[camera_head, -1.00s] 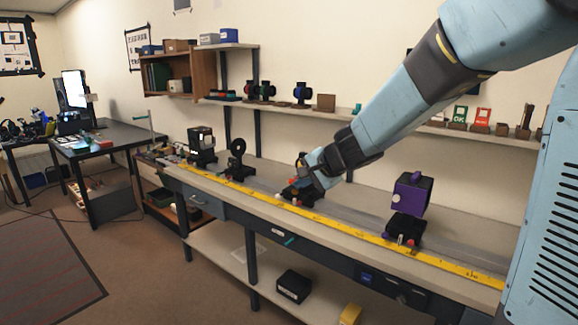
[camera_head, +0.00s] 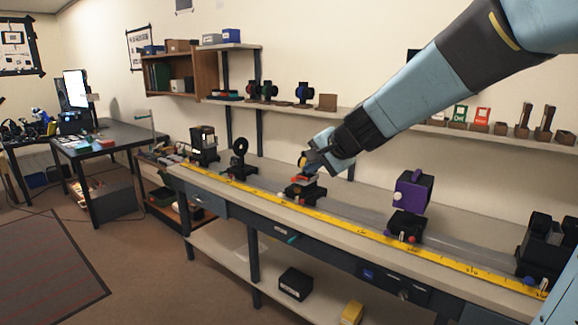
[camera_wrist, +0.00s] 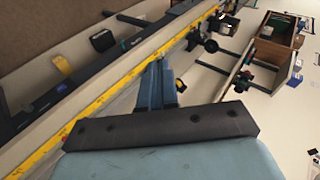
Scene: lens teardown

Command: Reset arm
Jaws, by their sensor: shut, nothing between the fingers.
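My gripper (camera_head: 305,165) is above the middle of the long bench, just over a small black mount with red parts (camera_head: 303,188) on the rail. In the wrist view my gripper's fingers (camera_wrist: 158,65) are together with nothing between them. From the head view I cannot tell whether the fingers touch the mount. The arm reaches in from the upper right.
A yellow ruler (camera_head: 340,223) runs along the bench's front. A purple box on a black mount (camera_head: 412,192) stands right of my gripper, a black ring holder (camera_head: 240,158) left. A wall shelf (camera_head: 375,117) with small items runs behind. Floor at left is mostly open.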

